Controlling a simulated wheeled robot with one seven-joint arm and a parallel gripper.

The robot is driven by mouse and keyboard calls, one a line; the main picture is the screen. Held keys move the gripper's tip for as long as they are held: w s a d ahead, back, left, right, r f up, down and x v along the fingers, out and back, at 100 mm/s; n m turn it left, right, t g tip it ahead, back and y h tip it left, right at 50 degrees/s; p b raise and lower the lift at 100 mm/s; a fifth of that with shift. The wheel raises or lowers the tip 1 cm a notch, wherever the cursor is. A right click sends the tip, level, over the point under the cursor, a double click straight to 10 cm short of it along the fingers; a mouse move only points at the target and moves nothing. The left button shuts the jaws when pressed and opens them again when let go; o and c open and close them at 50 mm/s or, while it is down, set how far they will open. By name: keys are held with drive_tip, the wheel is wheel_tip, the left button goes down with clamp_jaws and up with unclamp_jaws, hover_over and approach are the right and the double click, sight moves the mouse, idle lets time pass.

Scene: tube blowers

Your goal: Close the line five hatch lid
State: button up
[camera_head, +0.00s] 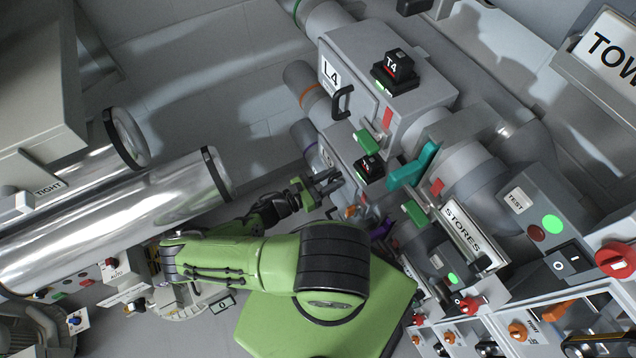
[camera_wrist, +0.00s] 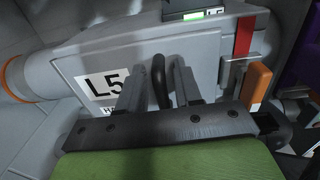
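The line five hatch lid (camera_wrist: 92,62) is a grey panel in the wrist view. It bears a white L5 label (camera_wrist: 104,86), partly hidden by my gripper. A black handle (camera_wrist: 159,72) stands out from it. My gripper (camera_wrist: 158,80) is open, with one finger on each side of the handle and small gaps showing. It holds nothing. In the head view my gripper (camera_head: 330,181) is beside the line five box (camera_head: 340,150), and the lid face is mostly hidden there. I cannot tell whether the lid is fully seated.
An orange-handled latch (camera_wrist: 256,84) is right of the lid, close to my gripper's body. The L4 box (camera_head: 400,45), with its own handle (camera_head: 342,101), stands behind line five. A teal lever (camera_head: 412,168) is to the right. Shiny tubes (camera_head: 120,215) lie at left; floor between is clear.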

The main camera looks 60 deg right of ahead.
drive_tip(key=v, duration=1.5)
drive_tip(key=shift+w+a, duration=0.2)
drive_tip(key=shift+a, duration=0.1)
